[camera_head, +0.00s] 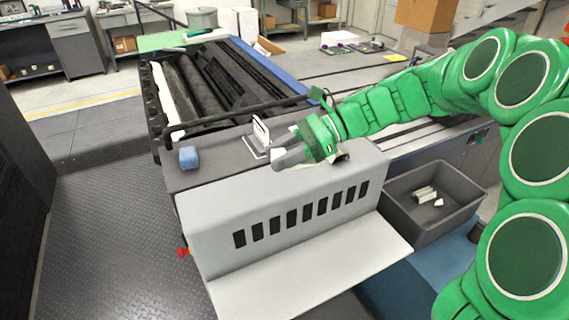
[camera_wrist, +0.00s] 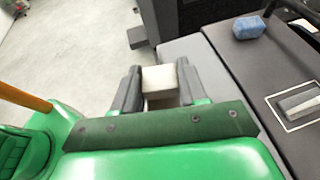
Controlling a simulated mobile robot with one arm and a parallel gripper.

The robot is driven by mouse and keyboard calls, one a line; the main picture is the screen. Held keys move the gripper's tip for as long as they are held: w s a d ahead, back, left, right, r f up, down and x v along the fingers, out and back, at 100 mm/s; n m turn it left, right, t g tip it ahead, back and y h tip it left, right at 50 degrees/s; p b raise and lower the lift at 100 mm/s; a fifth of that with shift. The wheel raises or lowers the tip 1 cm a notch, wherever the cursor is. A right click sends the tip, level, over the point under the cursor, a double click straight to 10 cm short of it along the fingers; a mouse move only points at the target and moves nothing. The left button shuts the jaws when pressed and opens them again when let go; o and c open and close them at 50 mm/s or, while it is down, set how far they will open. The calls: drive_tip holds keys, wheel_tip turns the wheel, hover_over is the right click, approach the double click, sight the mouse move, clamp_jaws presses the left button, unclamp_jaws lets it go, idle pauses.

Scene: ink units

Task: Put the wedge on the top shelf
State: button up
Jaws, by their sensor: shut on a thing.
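My gripper (camera_head: 283,152) is over the top of the light grey machine housing, near its back edge. In the wrist view my gripper (camera_wrist: 158,88) has both dark fingers closed on a pale cream block, which I take to be the wedge (camera_wrist: 158,77). Two of its faces show; the fingers hide its sides, so its full shape is unclear. In the head view only a small pale bit shows at the fingers. I cannot tell whether the wedge touches the housing. I cannot tell which surface is the top shelf.
A blue block (camera_head: 189,157) sits on the machine's left end. A small white upright piece (camera_head: 261,133) stands on a plate behind my gripper. A dark bin (camera_head: 431,225) with pale pieces is at right. A cardboard box (camera_head: 424,14) is at the back right.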

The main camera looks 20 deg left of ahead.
sight(282, 280)
drive_tip(key=shift+s+d+r, duration=0.1)
drive_tip(key=shift+s, duration=0.05)
wheel_tip(282, 280, up, 5)
drive_tip(key=shift+s+d+m+t+y, duration=0.7)
drive_tip(key=shift+s+d+m+t, duration=0.5)
drive_tip(key=shift+s, duration=2.3)
wheel_tip(282, 280, down, 40)
drive_tip(key=shift+a+f, duration=0.1)
drive_tip(key=shift+a, duration=0.05)
drive_tip(key=shift+f, duration=0.15)
drive_tip(key=o, duration=1.1)
drive_tip(key=shift+c, duration=0.2)
